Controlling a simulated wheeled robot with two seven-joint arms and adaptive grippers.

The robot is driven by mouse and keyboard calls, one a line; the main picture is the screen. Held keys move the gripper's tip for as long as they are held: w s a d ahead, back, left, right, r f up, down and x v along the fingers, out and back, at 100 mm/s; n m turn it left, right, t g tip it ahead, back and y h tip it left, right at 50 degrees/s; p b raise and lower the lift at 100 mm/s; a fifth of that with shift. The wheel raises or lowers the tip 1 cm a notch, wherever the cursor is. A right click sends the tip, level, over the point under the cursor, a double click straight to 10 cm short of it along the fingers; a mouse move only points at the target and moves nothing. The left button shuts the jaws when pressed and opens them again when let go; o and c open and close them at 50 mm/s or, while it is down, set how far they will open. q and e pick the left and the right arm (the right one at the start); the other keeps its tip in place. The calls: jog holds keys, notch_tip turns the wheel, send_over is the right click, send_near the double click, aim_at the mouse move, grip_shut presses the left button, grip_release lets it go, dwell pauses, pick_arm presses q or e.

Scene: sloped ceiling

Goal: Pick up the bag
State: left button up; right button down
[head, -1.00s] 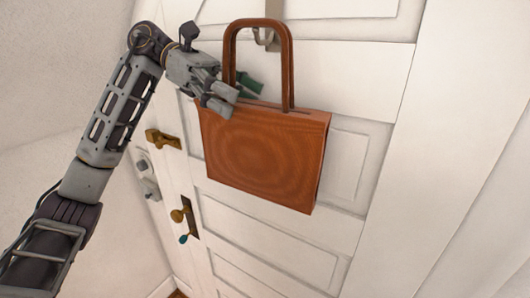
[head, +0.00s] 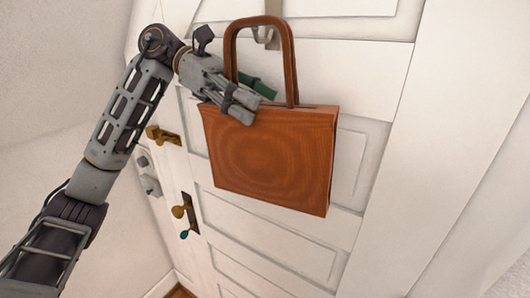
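The brown bag (head: 265,160) hangs by its arched handle (head: 291,60) at a metal hook (head: 265,38) on the white door. My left gripper (head: 256,97) is at the left leg of the handle, just above the bag's top edge. Its grey fingers are in front of the handle leg and a green-tipped finger is behind it. The fingers look closed on the leg, which they partly hide. My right gripper is not in view.
The white panelled door (head: 385,80) stands behind the bag. A brass handle (head: 160,136), a grey lock (head: 148,178) and a brass knob (head: 183,211) are on its left side. A plain wall (head: 60,90) is at the left. The space in front of the door at right is clear.

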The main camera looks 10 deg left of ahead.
pick_arm(q)
grip_shut()
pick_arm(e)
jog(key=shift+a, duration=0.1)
pick_arm(q)
jog(key=shift+r, duration=0.25)
dwell(0.3)
